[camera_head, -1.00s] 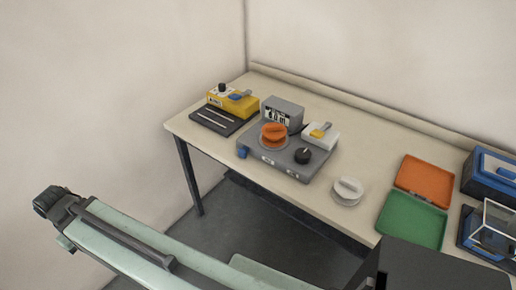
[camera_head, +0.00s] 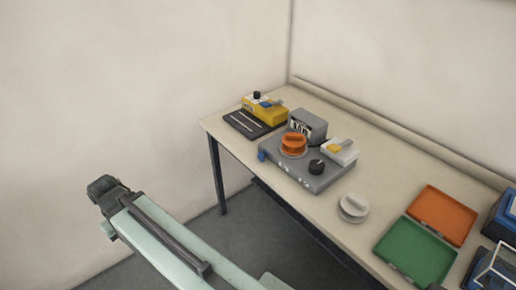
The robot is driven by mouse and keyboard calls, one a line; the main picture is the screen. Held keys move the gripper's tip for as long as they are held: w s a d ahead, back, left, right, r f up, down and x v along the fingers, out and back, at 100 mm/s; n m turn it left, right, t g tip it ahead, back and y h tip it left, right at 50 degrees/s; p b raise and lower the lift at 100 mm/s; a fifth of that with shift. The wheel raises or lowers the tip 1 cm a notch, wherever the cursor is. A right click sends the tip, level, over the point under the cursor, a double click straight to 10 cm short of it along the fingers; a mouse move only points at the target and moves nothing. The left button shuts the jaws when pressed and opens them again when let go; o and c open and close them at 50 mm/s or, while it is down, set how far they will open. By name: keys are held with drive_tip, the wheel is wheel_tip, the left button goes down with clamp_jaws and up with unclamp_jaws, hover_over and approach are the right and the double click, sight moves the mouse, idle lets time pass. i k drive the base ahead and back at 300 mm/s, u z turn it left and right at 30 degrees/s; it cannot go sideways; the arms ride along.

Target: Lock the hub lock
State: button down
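The grey machine (camera_head: 290,172) stands on the table towards its far left part. An orange round hub piece with a raised grip (camera_head: 294,143) sits on top of it. A black knob (camera_head: 316,166) is at its front right, and a small blue part (camera_head: 262,155) is at its left edge. I cannot tell which of these is the hub lock. My arm stretches across the lower left, away from the table. My gripper (camera_head: 103,190) is at its end, small and dark, and I cannot make out its fingers.
The table (camera_head: 385,222) also carries a yellow device (camera_head: 265,112) on a black plate, a grey display box (camera_head: 307,124), a white device with a yellow part (camera_head: 341,151), a loose white round piece (camera_head: 353,207), an orange tray (camera_head: 443,214) and a green tray (camera_head: 414,252). Blue equipment stands at the right edge.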

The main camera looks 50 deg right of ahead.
sight(261, 157)
drive_tip(key=u, duration=0.1)
drive_tip(key=i, duration=0.95)
drive_tip(key=z, duration=0.1)
